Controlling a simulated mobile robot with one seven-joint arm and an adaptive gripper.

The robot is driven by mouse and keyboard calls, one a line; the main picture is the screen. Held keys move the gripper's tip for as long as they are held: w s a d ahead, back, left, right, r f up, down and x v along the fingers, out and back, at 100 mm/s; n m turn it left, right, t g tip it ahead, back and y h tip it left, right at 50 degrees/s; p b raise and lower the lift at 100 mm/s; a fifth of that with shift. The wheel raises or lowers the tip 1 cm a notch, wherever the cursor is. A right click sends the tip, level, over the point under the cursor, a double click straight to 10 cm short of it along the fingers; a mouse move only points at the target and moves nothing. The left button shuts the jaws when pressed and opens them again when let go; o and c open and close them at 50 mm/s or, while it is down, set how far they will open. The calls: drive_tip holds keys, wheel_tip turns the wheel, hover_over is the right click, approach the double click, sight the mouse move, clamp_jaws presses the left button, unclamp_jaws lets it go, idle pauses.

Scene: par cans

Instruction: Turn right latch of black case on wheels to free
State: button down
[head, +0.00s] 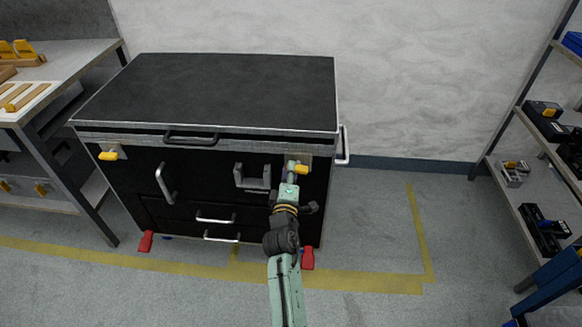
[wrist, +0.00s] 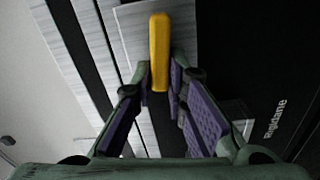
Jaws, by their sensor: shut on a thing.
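The black case on wheels (head: 215,85) stands against the wall with its lid down. Its right latch, a yellow lever on a grey plate (head: 302,170), is at the upper right of the front face. In the wrist view the yellow lever (wrist: 159,45) runs up and down the picture, its lower end between my fingers. My gripper (head: 292,172) is at the right latch and shut on the lever; the fingers partly hide the plate. The left latch (head: 108,156) has a yellow lever lying about level.
Handles stick out of the case front, including a grey one (head: 252,178) just left of my gripper. Red wheel parts (head: 307,258) show at the floor. A workbench (head: 70,75) stands left, a shelf rack (head: 525,185) right. Floor right of the case is clear.

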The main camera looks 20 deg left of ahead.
drive_tip(key=shift+f+n+p, duration=0.1)
drive_tip(key=shift+n+p, duration=0.25)
drive_tip(key=shift+n, duration=0.55)
drive_tip(key=c, duration=1.6)
unclamp_jaws()
drive_tip(key=shift+f, duration=0.1)
drive_tip(key=v, duration=0.7)
drive_tip(key=shift+s, duration=0.25)
